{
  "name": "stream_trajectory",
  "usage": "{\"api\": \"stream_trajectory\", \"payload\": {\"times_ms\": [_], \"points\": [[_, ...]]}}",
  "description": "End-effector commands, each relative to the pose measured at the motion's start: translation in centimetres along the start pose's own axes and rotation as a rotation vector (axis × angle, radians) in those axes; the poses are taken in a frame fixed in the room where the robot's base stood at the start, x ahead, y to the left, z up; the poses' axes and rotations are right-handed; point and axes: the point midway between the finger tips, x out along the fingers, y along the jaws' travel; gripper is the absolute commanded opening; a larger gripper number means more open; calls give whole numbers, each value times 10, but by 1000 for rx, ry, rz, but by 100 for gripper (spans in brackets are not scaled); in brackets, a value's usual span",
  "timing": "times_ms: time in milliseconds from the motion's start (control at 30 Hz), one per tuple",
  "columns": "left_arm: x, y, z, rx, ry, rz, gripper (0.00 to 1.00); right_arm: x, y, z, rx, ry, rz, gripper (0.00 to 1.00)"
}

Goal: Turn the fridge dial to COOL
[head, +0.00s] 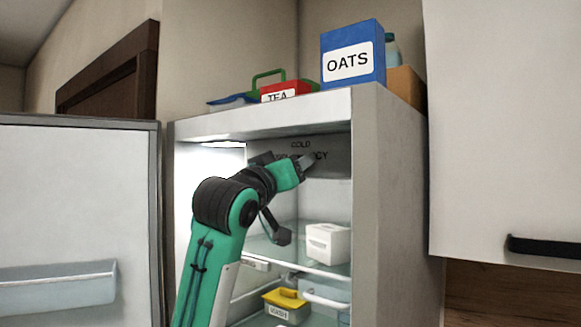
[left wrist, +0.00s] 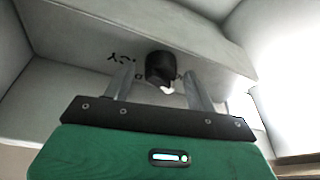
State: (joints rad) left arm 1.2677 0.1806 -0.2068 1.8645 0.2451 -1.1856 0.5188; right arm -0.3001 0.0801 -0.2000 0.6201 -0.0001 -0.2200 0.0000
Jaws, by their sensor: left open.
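The fridge dial is a black round knob (left wrist: 161,66) with a white pointer mark, on the grey panel (head: 335,170) under the fridge's ceiling. In the left wrist view, letters ending in "CY" show upside down beside it. In the head view "COLD" shows on the panel above my gripper and "CY" to its right; the dial is hidden there by my gripper, and no COOL label is readable. My left gripper (head: 306,162) is open at the panel. In the left wrist view its fingers (left wrist: 159,76) are on either side of the dial; contact cannot be told. My right gripper is out of view.
The fridge door (head: 75,210) stands open at the left. A white container (head: 328,243) sits on the glass shelf, a yellow-lidded box (head: 287,304) below. An OATS box (head: 352,55) and a red TEA box (head: 288,91) stand on top. A wall cupboard (head: 505,120) is at right.

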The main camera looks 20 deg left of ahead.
Motion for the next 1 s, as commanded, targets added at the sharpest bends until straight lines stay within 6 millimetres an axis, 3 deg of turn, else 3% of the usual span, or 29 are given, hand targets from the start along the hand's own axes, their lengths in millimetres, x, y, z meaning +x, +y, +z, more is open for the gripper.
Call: {"api": "stream_trajectory", "payload": {"times_ms": [267,700,1000], "points": [[-16,-1,3,1,2,0,57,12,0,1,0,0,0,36],[-111,-1,4,1,4,1,57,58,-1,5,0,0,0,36],[-138,0,1,0,0,0,57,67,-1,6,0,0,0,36]]}}
